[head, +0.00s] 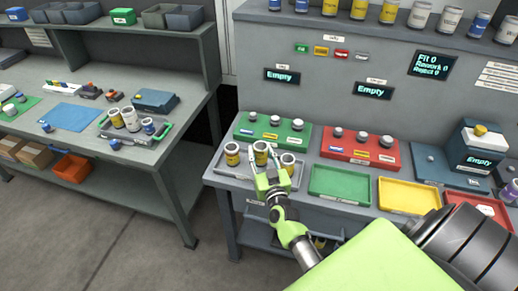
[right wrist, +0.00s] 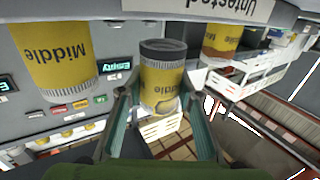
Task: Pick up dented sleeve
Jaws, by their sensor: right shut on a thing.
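Three yellow-labelled sleeves stand at the grey tray (head: 228,172) on the left of the bench: a left one (head: 232,154), a middle one (head: 261,148) and a right one (head: 287,166). My right gripper (head: 262,170) is shut on the middle sleeve, which also shows between the fingers in the right wrist view (right wrist: 162,76). It has a dark rim, and an uneven pale patch marks its label near the fingers. The other sleeves flank it in the right wrist view, one large "Middle" sleeve (right wrist: 52,55) and one (right wrist: 222,42). I cannot tell whether the held sleeve touches the tray.
Green (head: 246,130) and red (head: 376,157) racks with small capped parts stand behind. Empty green (head: 340,184) and yellow (head: 408,196) trays lie to the right. A blue-grey box (head: 478,150) stands further right. A second bench with parts is at left.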

